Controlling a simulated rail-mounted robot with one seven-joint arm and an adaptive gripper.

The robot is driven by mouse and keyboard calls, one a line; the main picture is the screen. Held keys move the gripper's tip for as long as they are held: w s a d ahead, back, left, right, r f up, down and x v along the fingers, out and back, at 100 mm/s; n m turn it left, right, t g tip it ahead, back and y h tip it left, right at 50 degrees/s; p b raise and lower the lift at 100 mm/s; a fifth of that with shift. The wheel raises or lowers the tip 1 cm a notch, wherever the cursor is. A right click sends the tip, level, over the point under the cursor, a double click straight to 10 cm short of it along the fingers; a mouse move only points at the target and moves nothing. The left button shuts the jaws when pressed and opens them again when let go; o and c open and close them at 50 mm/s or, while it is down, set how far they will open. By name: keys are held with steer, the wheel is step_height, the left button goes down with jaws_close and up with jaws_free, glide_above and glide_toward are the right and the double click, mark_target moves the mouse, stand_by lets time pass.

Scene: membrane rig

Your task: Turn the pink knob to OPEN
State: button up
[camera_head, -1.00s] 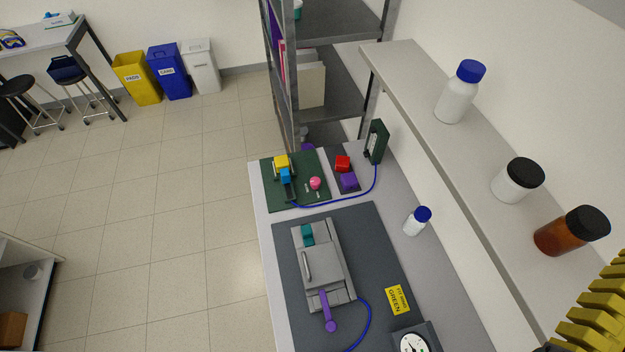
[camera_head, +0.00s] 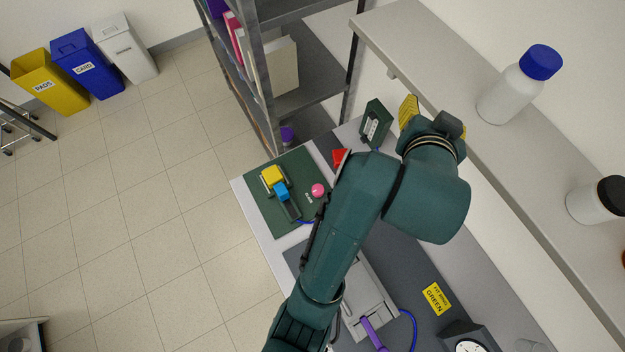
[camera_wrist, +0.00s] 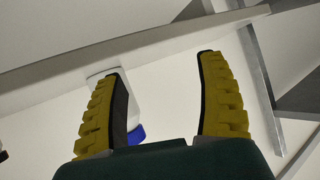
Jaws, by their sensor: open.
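The pink knob (camera_head: 318,190) sits on the right part of a dark green panel (camera_head: 262,207) at the far end of the bench in the head view. Small lettering lies beside the knob, too small to read surely, so I cannot tell its setting. My gripper's yellow fingers (camera_head: 409,114) show past the wrist, above and right of the knob and well apart from it. In the wrist view my gripper (camera_wrist: 165,75) is open, with nothing between its fingertips. The knob is not in the wrist view.
A red block (camera_head: 339,157) is partly hidden by my arm. A dark green box (camera_head: 376,123) stands behind. The wall shelf (camera_head: 420,50) with bottles, including a white one (camera_head: 508,96), is close to my gripper.

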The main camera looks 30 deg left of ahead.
steer(key=a+f+g+b, duration=0.3)
steer(key=f+g, duration=0.1)
steer(key=f, duration=0.6)
steer(key=a+f+g+b, duration=0.2)
steer(key=a+f+g, duration=0.15)
steer(key=f, duration=0.65)
steer(key=n+g+b, duration=0.3)
steer(key=g+b, duration=0.2)
steer(key=b, duration=0.4)
glide_above(318, 189)
step_height(318, 189, down, 12)
step_height(318, 189, down, 16)
steer(key=shift+r+b, duration=0.25)
steer(key=shift+b, duration=0.2)
steer(key=c, duration=1.2)
